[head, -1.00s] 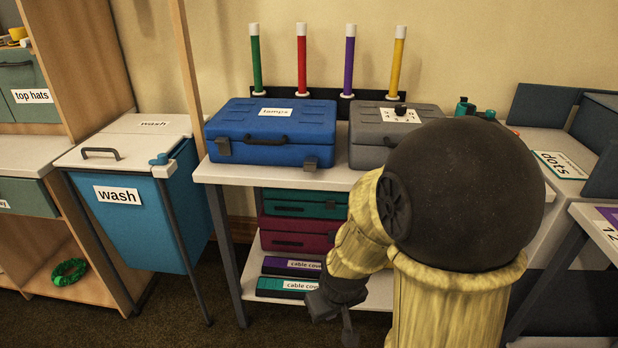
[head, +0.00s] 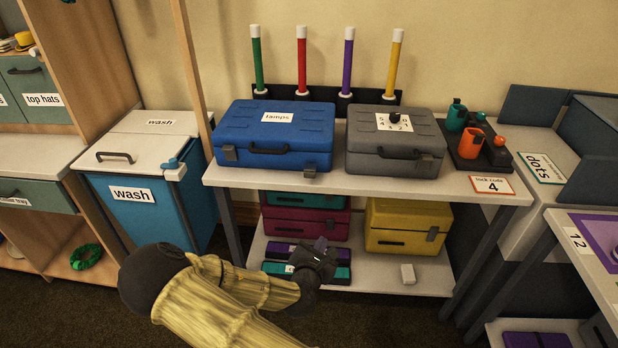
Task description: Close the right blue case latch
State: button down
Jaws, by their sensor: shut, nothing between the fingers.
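The blue case (head: 310,122), labelled "lamps", lies with its lid down on the left of the table. Its left latch (head: 229,153) sits up against the front face. Its right latch (head: 310,172) sits lower, at the bottom of the front near the table edge, and looks folded down. My gripper (head: 322,256) is shut and empty. It is below the table top, in front of the lower shelf, well below the right latch and apart from it. The arm partly covers the cable cover boxes; the fingertips are small and dark.
A grey case (head: 420,163) stands right of the blue case on the table top (head: 465,185). The lower shelf (head: 390,275) holds a yellow case (head: 405,225), teal and maroon cases and a small white block (head: 408,273). A blue wash bin (head: 150,215) stands left.

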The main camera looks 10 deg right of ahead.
jog(key=w+a+r+n+t+y+p, duration=0.1)
jog(key=a+r+n+t, duration=0.3)
jog(key=r+n, duration=0.2)
jog(key=shift+w+n+y, duration=0.3)
jog(key=shift+w, duration=0.1)
